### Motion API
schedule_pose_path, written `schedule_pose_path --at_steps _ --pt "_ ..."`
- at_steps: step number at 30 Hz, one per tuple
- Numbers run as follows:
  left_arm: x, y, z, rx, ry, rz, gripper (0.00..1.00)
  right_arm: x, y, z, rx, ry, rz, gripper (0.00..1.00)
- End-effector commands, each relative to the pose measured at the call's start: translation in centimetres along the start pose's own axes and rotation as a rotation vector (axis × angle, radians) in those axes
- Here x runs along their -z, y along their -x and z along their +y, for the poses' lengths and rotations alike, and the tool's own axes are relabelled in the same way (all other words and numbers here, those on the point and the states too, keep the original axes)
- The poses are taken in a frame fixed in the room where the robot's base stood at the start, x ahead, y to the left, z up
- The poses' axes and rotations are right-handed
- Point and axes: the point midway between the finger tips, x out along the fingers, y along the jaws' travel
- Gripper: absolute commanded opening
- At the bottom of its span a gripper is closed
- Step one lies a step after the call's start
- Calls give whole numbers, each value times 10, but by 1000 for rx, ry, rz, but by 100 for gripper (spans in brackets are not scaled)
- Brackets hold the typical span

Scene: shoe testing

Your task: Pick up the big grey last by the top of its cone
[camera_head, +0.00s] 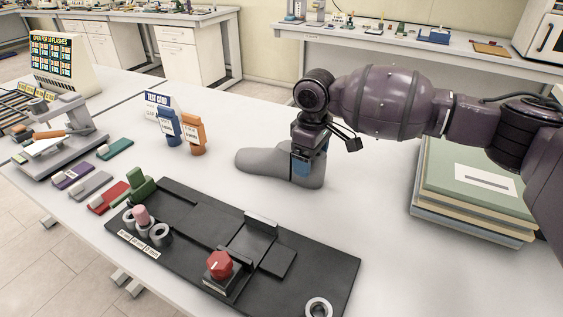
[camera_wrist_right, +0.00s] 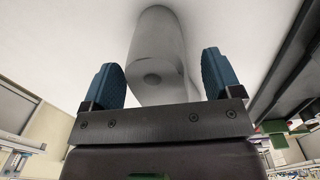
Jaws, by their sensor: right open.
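The big grey last (camera_head: 262,162) lies on the white table with its toe to the left in the head view. Its cone is partly hidden behind my right gripper (camera_head: 305,165), which is over the heel end from above. In the right wrist view the last (camera_wrist_right: 157,45) runs up the picture, and the cone top with its round hole shows between the two blue fingers of the right gripper (camera_wrist_right: 162,80). The fingers are open, with a gap on each side of the cone. My left gripper is not in view.
A black fixture board (camera_head: 190,230) with a red knob (camera_head: 219,265) lies in front of the last. A stack of boards (camera_head: 475,200) is at the right. The table between the last and the stack is clear.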

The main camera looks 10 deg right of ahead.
Motion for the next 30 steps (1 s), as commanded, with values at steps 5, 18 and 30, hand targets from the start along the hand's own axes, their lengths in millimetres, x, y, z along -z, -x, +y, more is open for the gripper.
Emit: schedule_pose_path --at_steps 5,18,30 --pt "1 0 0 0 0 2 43 0 -2 0 -2 0 3 84" --pt "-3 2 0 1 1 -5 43 0 -2 0 -2 0 2 29" --pt "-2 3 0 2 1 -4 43 1 4 1 -3 0 4 15"
